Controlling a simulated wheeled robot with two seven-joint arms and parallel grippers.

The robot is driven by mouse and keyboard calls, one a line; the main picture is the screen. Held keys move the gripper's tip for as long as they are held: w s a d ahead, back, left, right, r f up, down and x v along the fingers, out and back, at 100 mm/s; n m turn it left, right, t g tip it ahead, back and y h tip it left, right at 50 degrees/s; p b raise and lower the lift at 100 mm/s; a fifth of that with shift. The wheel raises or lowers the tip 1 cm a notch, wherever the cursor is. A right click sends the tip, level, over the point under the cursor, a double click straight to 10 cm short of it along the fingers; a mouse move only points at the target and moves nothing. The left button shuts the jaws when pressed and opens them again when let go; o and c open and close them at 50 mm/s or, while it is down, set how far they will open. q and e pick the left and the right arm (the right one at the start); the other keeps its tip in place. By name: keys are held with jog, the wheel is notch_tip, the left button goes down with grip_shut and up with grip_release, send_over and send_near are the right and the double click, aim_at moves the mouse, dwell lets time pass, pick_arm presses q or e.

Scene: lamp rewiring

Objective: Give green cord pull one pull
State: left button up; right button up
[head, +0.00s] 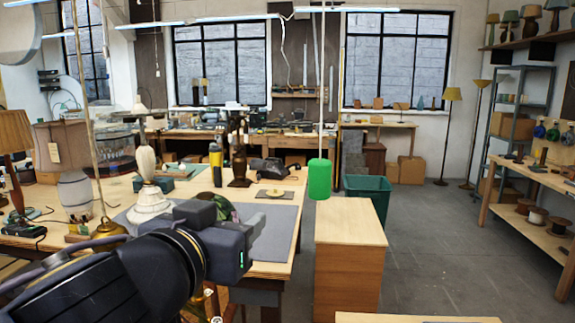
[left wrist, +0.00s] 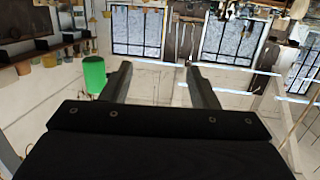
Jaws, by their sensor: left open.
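The green cord pull (head: 319,179) is a bright green cylinder hanging upright on a thin pale cord, above a wooden cabinet in the head view. It also shows in the left wrist view (left wrist: 94,75), whose picture is upside down, just outside the left-hand finger. My left gripper (head: 228,208) is left of the pull and apart from it in the head view. Its two fingers (left wrist: 161,84) are spread with nothing between them in the left wrist view. My right gripper is in neither view.
A wooden cabinet (head: 348,238) stands below the pull, with a dark green bin (head: 366,191) behind it. The workbench at left carries a grey mat (head: 272,228), a white lamp base (head: 148,185) and a dark lamp base (head: 239,160). Open floor (head: 430,235) lies to the right.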

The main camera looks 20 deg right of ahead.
aim_at(316, 169)
pick_arm(q)
jog(key=s+d+r+h, duration=0.1)
jog(key=d+r, duration=0.1)
jog(key=s+d+r+m+h, duration=0.1)
jog(key=s+d, duration=0.1)
jog(key=d, duration=0.1)
jog(key=s+d+r+m+g+h+p, duration=0.1)
jog(key=d+r, duration=0.1)
jog(key=d, duration=0.1)
jog(key=shift+s+r, duration=0.15)
jog(key=shift+r, duration=0.2)
jog(key=p+x, duration=0.2)
jog(key=x, duration=0.4)
jog(key=shift+r, duration=0.1)
jog(key=shift+w+d+p, duration=0.35)
jog(key=shift+w+d, duration=0.1)
jog(key=shift+d, duration=0.1)
